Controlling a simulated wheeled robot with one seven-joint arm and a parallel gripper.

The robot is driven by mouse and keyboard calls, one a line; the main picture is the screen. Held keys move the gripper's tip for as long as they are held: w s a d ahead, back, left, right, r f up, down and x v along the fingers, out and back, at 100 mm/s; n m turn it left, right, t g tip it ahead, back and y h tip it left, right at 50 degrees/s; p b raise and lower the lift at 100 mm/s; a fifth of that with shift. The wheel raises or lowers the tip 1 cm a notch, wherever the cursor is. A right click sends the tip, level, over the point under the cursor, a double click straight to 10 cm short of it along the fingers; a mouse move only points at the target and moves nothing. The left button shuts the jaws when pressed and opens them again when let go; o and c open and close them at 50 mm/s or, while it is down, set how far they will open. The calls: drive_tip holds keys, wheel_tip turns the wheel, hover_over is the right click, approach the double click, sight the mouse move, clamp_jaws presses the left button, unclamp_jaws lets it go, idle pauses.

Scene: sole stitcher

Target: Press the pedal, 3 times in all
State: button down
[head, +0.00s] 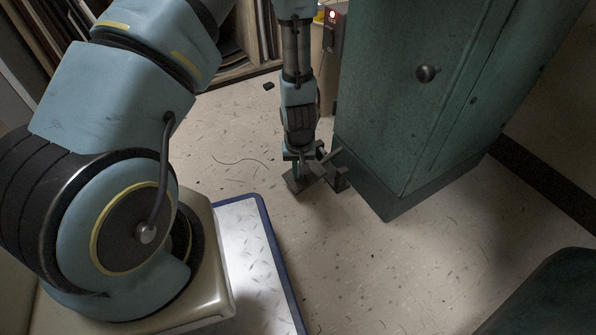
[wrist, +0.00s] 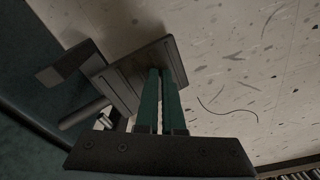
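The pedal (head: 301,181) is a dark grey ridged plate low beside the foot of the green machine cabinet (head: 400,120). In the wrist view the pedal plate (wrist: 126,80) lies just beyond my fingertips. My gripper (head: 298,170) points down over the pedal. In the wrist view its two green fingers (wrist: 160,72) lie side by side with almost no gap and nothing between them. The fingertips overlap the plate's surface; I cannot tell whether they touch it. A dark bracket (head: 338,178) stands beside the pedal at the cabinet base.
A small box with a lit red lamp (head: 333,15) is on the cabinet's left side. A blue-edged mat (head: 264,220) lies on the floor at front. A shelf rack (head: 235,45) stands behind. Speckled floor around the pedal is mostly clear, with a thin dark thread (head: 240,161).

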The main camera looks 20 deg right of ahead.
sight(299, 189)
drive_tip(key=shift+s+a+f, duration=0.1)
idle(0.3)
drive_tip(key=s, duration=0.1)
drive_tip(key=s+p, duration=0.1)
drive_tip(key=s+r, duration=0.1)
drive_tip(key=shift+a, duration=0.4)
wheel_tip(299, 189, up, 11)
drive_tip(key=p, duration=0.6)
drive_tip(key=shift+s, duration=0.4)
drive_tip(key=shift+a, duration=0.1)
